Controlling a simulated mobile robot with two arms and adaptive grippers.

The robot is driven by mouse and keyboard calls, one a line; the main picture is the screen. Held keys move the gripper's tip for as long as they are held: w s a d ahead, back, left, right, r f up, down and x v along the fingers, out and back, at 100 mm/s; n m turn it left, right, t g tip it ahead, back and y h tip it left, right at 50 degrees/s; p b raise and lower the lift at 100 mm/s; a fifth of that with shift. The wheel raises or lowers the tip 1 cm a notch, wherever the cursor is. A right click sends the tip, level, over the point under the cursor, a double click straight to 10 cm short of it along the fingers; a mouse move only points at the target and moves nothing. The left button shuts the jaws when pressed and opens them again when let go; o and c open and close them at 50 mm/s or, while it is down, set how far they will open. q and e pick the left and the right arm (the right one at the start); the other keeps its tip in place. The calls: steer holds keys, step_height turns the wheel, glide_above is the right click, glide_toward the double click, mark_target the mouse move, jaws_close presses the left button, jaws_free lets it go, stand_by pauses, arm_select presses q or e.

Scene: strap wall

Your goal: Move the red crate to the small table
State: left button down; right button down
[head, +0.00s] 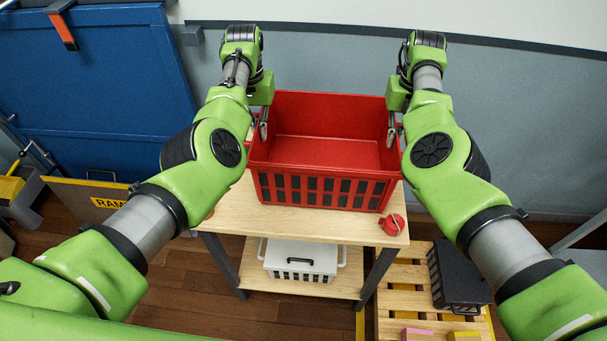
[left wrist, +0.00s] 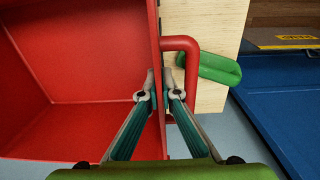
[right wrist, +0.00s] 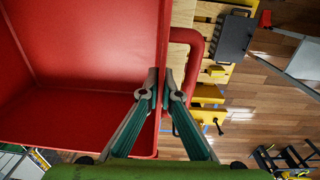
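The red crate (head: 320,187) is an empty, open box with a slotted front. It is over a light wooden table (head: 290,220) with a lower shelf; I cannot tell whether its base touches the top. My left gripper (head: 264,127) is at the crate's left wall, with one finger inside and one outside, between wall and red side handle (left wrist: 190,75). Its fingertips close on the wall. My right gripper (head: 392,133) pinches the right wall the same way, beside the other handle (right wrist: 196,55). I cannot tell which table is the small table.
A red round item (head: 393,224) lies at the table's front right corner. A white basket (head: 300,258) is on the lower shelf. A wooden pallet (head: 400,290) with a black crate (head: 455,275) stands right. A blue panel (head: 95,95) and RAMP board (head: 85,195) are left.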

mark_target(258, 123)
arm_select(q)
steer(key=shift+f+b, duration=0.65)
steer(key=shift+f, duration=0.1)
arm_select(e)
steer(key=shift+f, duration=0.7)
arm_select(q)
steer(key=c, duration=2.3)
jaws_free()
steer(key=shift+r, duration=0.1)
arm_select(e)
steer(key=c, duration=2.3)
jaws_free()
steer(key=shift+r, duration=0.1)
steer(key=shift+d, duration=0.1)
arm_select(q)
steer(key=shift+a+r, duration=0.1)
steer(key=shift+r, duration=0.15)
step_height(258, 123, up, 7)
steer(key=shift+f, duration=0.15)
steer(key=shift+r, duration=0.35)
arm_select(e)
step_height(258, 123, up, 12)
steer(key=shift+r, duration=0.1)
